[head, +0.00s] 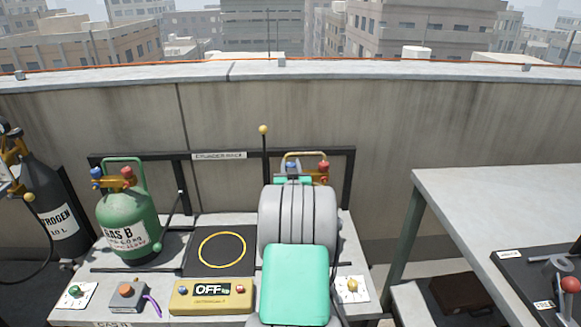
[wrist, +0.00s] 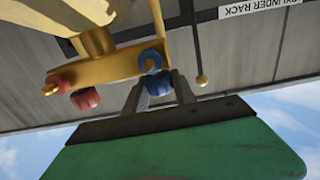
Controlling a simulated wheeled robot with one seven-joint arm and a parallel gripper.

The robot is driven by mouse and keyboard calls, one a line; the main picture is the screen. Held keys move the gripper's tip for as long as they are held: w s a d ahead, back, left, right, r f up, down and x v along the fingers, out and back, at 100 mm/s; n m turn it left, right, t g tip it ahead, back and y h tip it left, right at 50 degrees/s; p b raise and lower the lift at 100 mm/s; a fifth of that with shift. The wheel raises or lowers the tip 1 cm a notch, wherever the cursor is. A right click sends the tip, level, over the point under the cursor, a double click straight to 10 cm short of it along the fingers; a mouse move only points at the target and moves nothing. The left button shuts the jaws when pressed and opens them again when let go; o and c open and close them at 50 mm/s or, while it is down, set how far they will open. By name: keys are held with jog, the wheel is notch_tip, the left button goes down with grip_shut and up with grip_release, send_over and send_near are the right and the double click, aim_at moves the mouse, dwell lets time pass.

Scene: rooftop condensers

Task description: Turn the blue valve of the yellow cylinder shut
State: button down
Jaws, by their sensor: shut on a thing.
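The yellow cylinder (wrist: 118,55) shows in the wrist view as a yellow collar and valve block with red knobs and a blue knob. The blue valve (wrist: 157,84) sits between the two grey fingers of my gripper (wrist: 158,80), which is shut on it. In the head view my arm hides most of the yellow cylinder.
A green GAS B cylinder (head: 129,215) with its own blue and red knobs stands on the left of the bench. A dark pad with a yellow ring (head: 222,250) is empty. A yellow OFF display box (head: 212,296) is in front. A dark nitrogen cylinder (head: 52,210) stands far left.

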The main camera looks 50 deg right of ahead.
jog(key=shift+w+a+f+m+g+h, duration=0.1)
jog(key=shift+m+g+h, duration=0.2)
jog(key=shift+g, duration=0.1)
jog(key=shift+w+f+m+g+h+b, duration=0.15)
jog(key=shift+m+g+h+b, duration=0.45)
jog(key=shift+b, duration=0.4)
jog(key=m+g+b, duration=0.1)
jog(key=b, duration=0.2)
jog(key=m+g+h+b, duration=0.1)
jog(key=g+b, duration=0.1)
jog(key=shift+f+g+h+b, duration=0.3)
jog(key=shift+f+b, duration=0.1)
jog(key=m+g+b, duration=0.2)
jog(key=g+b, duration=0.1)
jog(key=shift+r+m+g+h+b, duration=0.25)
jog(key=shift+m+g+h+b, duration=0.05)
jog(key=shift+m+h, duration=0.1)
jog(key=shift+s+r+m+g+b, duration=0.15)
jog(key=shift+m+g+b, duration=0.1)
jog(key=shift+m+g, duration=0.5)
jog(key=shift+s+r+m+g+b, duration=0.15)
jog(key=shift+m+g+b, duration=0.15)
jog(key=shift+g, duration=0.75)
jog(key=shift+r+m+g, duration=0.1)
jog(key=shift+m+g, duration=0.15)
jog(key=shift+g, duration=0.05)
jog(key=c, duration=1)
grip_release()
jog(key=shift+c, duration=0.2)
